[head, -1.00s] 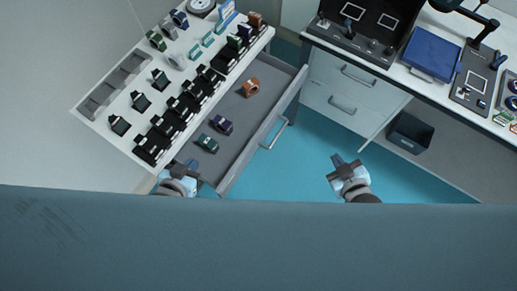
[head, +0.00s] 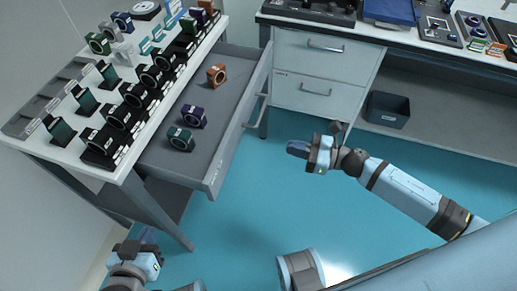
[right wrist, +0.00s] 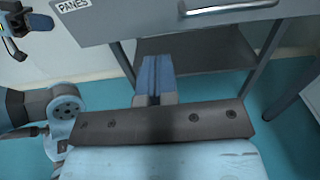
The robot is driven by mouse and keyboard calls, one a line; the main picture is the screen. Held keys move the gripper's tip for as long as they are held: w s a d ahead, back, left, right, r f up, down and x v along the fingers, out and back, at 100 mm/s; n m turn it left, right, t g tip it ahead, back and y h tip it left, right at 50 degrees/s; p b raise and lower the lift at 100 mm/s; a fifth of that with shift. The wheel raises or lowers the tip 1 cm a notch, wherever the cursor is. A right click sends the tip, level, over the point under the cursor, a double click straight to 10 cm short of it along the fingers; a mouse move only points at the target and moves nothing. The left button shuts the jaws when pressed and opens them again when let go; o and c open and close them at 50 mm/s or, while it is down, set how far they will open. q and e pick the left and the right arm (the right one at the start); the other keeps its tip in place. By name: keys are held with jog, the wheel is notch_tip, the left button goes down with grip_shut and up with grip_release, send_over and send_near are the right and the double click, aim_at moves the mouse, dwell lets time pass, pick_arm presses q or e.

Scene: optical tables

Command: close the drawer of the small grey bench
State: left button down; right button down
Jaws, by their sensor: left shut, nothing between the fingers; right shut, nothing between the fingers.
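The small bench (head: 158,207) with grey legs and a white top stands at the left in the head view. Its grey drawer (head: 215,120) is pulled out to the right, with a bar handle (head: 256,110) on its front. Inside lie an orange mount (head: 216,76), a purple mount (head: 193,117) and a green mount (head: 180,139). My right gripper (head: 297,148) is shut and empty, right of the drawer front and apart from it. In the right wrist view, its shut fingers (right wrist: 155,75) appear below the drawer handle (right wrist: 228,8). My left gripper (head: 149,236) is shut and empty, low beside the bench's front leg.
Several black holders (head: 125,117) and ring mounts stand on the bench top. A white drawer cabinet (head: 320,65) under a second table stands behind, with a dark bin (head: 388,109) on its right. Blue floor (head: 240,215) is clear in front of the drawer.

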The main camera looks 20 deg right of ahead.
aim_at(238, 133)
pick_arm(q)
jog(key=shift+w+r, duration=0.1)
pick_arm(e)
jog(key=x, duration=1.3)
jog(key=shift+w+a, duration=0.15)
jog(key=shift+w, duration=0.1)
